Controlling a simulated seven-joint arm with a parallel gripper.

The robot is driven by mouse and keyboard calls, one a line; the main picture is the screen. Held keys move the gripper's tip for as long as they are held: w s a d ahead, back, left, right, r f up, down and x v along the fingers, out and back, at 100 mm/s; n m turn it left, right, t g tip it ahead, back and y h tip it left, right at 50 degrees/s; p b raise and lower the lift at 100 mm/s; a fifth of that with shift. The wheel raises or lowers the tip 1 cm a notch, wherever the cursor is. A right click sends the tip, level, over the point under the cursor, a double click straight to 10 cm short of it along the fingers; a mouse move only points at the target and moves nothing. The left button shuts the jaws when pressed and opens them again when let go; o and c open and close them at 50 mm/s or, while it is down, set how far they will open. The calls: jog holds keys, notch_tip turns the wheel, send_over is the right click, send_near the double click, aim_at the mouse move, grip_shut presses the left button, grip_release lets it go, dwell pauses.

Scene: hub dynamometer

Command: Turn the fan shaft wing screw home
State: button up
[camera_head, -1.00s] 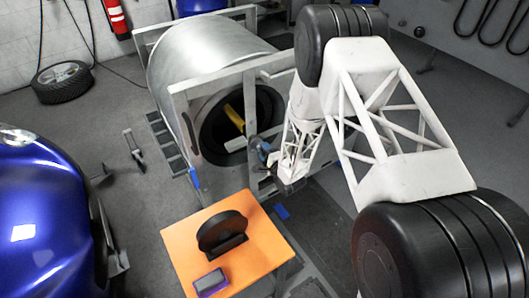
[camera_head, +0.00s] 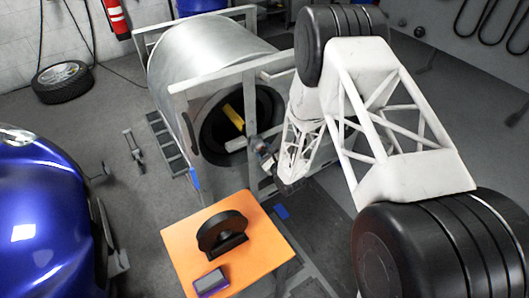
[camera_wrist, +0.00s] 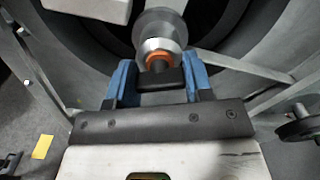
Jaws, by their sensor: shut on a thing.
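My gripper (camera_wrist: 161,84) is at the front of the big drum (camera_head: 205,55), beside the dark round opening in its frame. In the wrist view its two blue fingers stand on either side of a dark block-like piece, likely the wing screw (camera_wrist: 160,79), and are shut on it. Just beyond it are an orange ring (camera_wrist: 158,61) and a round silver shaft end (camera_wrist: 160,40), in line with the fingers. In the head view the gripper (camera_head: 262,150) is small, and the wing screw cannot be made out there.
An orange table (camera_head: 178,243) stands below the gripper, with a black round-backed stand (camera_head: 222,233) and a purple-edged device (camera_head: 211,282) on it. A yellow bar (camera_head: 233,116) shows in the drum opening. A blue car (camera_head: 45,220) is at left.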

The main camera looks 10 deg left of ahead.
jog(key=shift+m, duration=1.1)
jog(key=o, duration=0.9)
jog(key=shift+s+d, duration=0.1)
jog(key=shift+v, duration=3.75)
